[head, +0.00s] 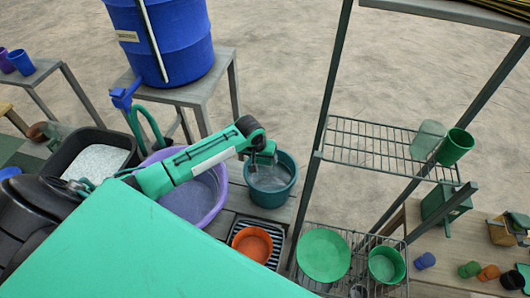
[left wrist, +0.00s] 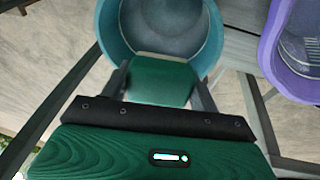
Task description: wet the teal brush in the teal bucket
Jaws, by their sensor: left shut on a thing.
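The teal bucket (head: 288,192) stands on the slatted bench with greyish liquid inside. My left gripper (head: 262,158) is over the bucket's mouth, at its back left side in the head view. In the left wrist view it is shut on a flat teal-green piece (left wrist: 160,82), which looks like the teal brush. The bucket (left wrist: 212,42) lies just beyond the piece there. The brush's far end is hard to make out, so I cannot tell whether it touches the liquid. My right gripper is not in view.
A purple basin (head: 215,205) stands left of the bucket and shows in the left wrist view (left wrist: 270,55). An orange pot (head: 252,243) sits on a rack in front. A wire shelf (head: 365,150) with green cups rises at right. A blue barrel (head: 180,40) stands behind.

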